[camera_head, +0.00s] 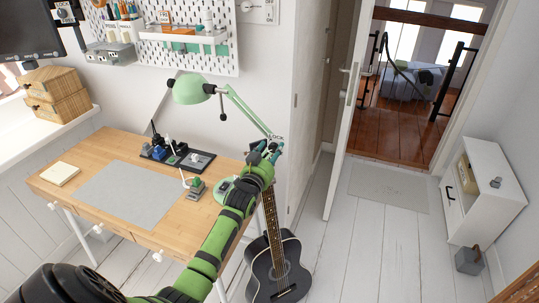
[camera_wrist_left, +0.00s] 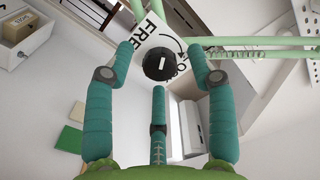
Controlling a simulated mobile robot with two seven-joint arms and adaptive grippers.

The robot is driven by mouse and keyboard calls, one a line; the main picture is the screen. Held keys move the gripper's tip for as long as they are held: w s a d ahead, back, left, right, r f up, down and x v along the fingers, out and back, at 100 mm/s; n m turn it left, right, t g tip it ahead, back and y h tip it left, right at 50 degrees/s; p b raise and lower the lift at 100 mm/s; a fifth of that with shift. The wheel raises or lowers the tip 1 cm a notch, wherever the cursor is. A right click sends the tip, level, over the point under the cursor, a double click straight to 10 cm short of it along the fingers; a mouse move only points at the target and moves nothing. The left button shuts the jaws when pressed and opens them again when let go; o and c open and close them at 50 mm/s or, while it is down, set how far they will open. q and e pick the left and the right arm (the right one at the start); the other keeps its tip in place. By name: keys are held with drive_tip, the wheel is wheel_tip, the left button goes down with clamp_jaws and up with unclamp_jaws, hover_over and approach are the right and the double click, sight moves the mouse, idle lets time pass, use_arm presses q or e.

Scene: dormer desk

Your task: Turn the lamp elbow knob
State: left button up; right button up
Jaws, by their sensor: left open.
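The green desk lamp (camera_head: 193,91) stands at the back right of the desk, its arm sloping down to the right to an elbow that my left gripper partly hides in the head view. In the left wrist view the elbow knob (camera_wrist_left: 159,64) is black and round with a white mark. It sits before a white label (camera_wrist_left: 154,32) reading "FREE" and, partly hidden, "LOCK". My left gripper (camera_head: 266,153) is at the elbow, its teal fingers open on either side of the knob, apart from it, as the left wrist view (camera_wrist_left: 160,60) shows. My right gripper is not in view.
The wooden desk (camera_head: 62,192) carries a grey mat (camera_head: 127,195), a dark tray (camera_head: 197,161) and small items. A black guitar (camera_head: 279,270) stands at the desk's right end. A white pegboard (camera_head: 243,66) hangs behind. The floor towards the open door is mostly clear.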

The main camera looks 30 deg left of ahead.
use_arm(q)
drive_tip(key=v, duration=1.2)
drive_tip(key=shift+f, duration=0.15)
